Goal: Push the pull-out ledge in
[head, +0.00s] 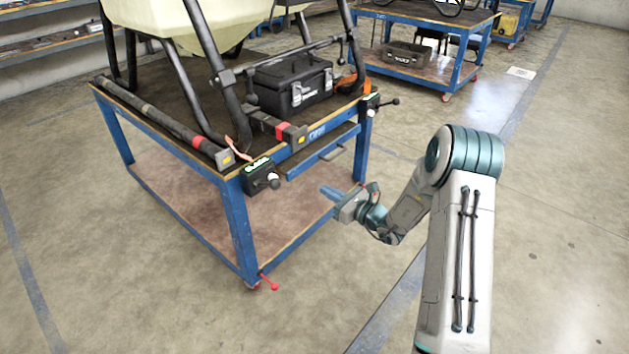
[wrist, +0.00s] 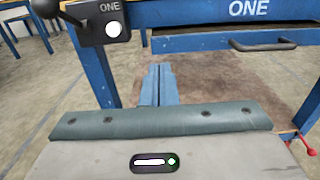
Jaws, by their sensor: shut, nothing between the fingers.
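The pull-out ledge (head: 322,149) sits under the top of the near blue workbench, between its two front legs. A strip of its dark top shows, so it appears to stick out somewhat. Its blue front and dark bar handle also show in the wrist view, where the ledge (wrist: 205,42) is at the upper right. My gripper (head: 328,190) is shut and empty, in front of the bench and lower than the ledge. In the wrist view my gripper's fingers (wrist: 158,75) lie together, pointing forward, left of the handle and apart from the ledge.
A black box with a lever (head: 261,176) hangs at the bench's front left corner; another lever (head: 380,102) is at the right corner. A black toolbox (head: 292,85) and a drone frame stand on top. A red lever (head: 269,282) juts out low. Floor at the right is clear.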

